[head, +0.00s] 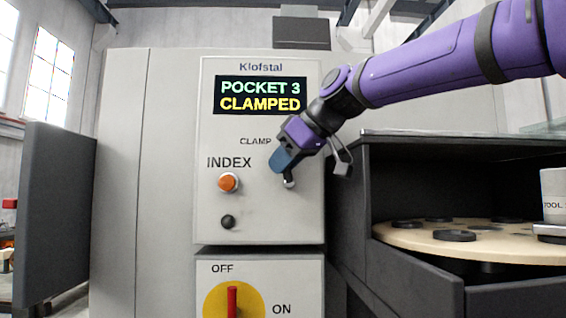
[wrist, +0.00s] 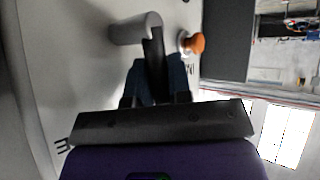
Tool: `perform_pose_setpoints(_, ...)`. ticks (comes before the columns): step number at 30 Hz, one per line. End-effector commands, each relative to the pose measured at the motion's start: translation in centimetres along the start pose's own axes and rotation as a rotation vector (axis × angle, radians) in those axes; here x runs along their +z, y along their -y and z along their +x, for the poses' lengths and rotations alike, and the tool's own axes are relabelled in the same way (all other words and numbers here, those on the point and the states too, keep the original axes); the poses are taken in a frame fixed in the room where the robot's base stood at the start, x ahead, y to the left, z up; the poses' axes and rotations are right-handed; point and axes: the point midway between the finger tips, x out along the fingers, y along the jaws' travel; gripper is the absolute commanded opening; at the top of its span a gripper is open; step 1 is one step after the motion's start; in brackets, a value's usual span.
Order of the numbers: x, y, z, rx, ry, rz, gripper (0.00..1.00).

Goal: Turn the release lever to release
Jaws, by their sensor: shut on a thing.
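The release lever shows in the wrist view as a grey round hub with a dark bar (wrist: 153,48) running between my blue fingertips. In the head view only its lower end (head: 289,181) shows below my gripper (head: 283,163). My gripper (wrist: 156,78) is shut on the lever's bar, close to the panel face. The display (head: 261,95) reads POCKET 3, CLAMPED. The word CLAMP stands to the upper left of the lever; any other lever label is hidden by my gripper and arm.
An orange INDEX button (head: 229,182) and a small black knob (head: 228,222) sit left of the lever. A red switch (head: 232,301) on a yellow disc is below. At right, a dark cabinet (head: 400,155) holds a pale carousel (head: 408,238).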

Motion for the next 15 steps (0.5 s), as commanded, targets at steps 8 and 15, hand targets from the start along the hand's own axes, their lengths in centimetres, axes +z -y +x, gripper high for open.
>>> perform_pose_setpoints(8, 0.02, 0.0, 0.01, 0.0, 0.001, 0.0, 0.29)
perform_pose_setpoints(15, 0.01, 0.0, 0.01, 0.0, 0.002, -0.001, 0.29)
